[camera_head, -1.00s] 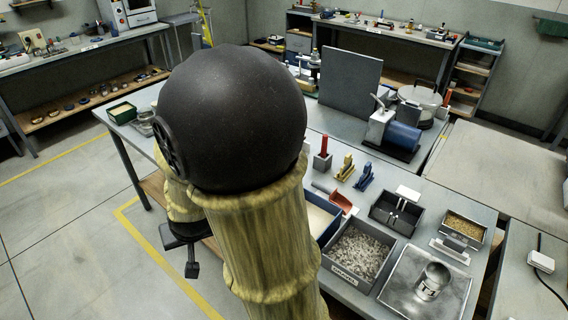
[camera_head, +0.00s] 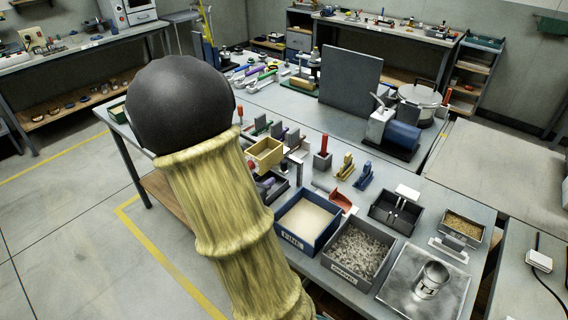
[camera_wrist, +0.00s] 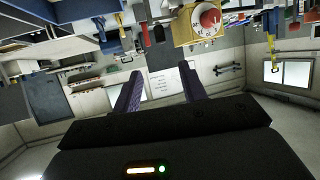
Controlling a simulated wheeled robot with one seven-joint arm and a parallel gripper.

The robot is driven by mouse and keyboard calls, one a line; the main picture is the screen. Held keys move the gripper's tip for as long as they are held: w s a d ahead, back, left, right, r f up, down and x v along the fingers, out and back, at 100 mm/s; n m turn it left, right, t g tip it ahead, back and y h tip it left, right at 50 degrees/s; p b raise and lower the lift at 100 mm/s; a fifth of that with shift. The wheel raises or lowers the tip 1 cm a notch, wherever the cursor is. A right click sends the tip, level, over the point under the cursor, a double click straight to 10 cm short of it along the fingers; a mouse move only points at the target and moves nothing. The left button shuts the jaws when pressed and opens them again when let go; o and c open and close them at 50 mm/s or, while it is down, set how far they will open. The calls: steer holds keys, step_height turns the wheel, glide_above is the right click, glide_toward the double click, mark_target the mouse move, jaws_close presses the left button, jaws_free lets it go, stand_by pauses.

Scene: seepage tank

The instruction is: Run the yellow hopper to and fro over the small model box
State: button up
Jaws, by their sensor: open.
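The yellow hopper (camera_head: 265,152), an open-topped box with a red knob, is near the left part of the bench, just right of my arm. It also shows at the top of the wrist view (camera_wrist: 183,30), which is upside down. A dark, low box (camera_head: 270,186) lies just below the hopper in the head view. It may be the small model box, but my arm partly hides it. My gripper (camera_wrist: 160,88) is open and empty in the wrist view, with its fingers apart from the hopper. In the head view my arm hides the gripper.
A blue bin of sand (camera_head: 318,241) and a grey bin of gravel (camera_head: 345,278) stand along the front edge. A red-handled tool (camera_head: 323,155) and yellow and blue tools stand behind. A metal can (camera_head: 432,279) stands on a plate at right. A grey upright panel (camera_head: 350,78) rises behind.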

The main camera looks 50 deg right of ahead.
mark_target(283, 164)
steer(key=p+x, duration=0.1)
steer(key=x, duration=1.6)
steer(key=shift+w+d+f, duration=0.1)
steer(key=shift+d+f, duration=0.05)
jaws_close()
